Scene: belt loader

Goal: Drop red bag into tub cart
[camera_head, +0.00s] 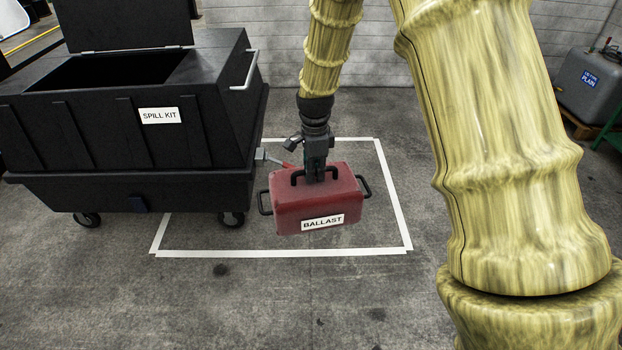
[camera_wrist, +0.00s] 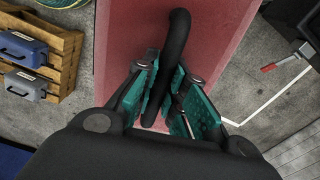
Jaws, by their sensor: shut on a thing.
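The red bag (camera_head: 300,203), labelled BALLAST, has black handles on its top and at both ends. It hangs from my gripper (camera_head: 316,174), which is shut on its top handle. In the wrist view the fingers of my gripper (camera_wrist: 168,105) close around the black handle (camera_wrist: 178,45) above the red top (camera_wrist: 222,40). The black tub cart (camera_head: 95,130), labelled SPILL KIT, stands on wheels to the left of the bag, with its lid up and its top open. The bag is right of the cart and lower than its rim. The bag's underside is hidden.
A white floor outline (camera_head: 280,253) surrounds the area below the bag. A red-handled lever (camera_wrist: 285,62) juts from the cart's side near the bag. A grey container (camera_head: 592,85) stands at far right. Cases (camera_wrist: 25,85) sit on a wooden pallet (camera_wrist: 62,50).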

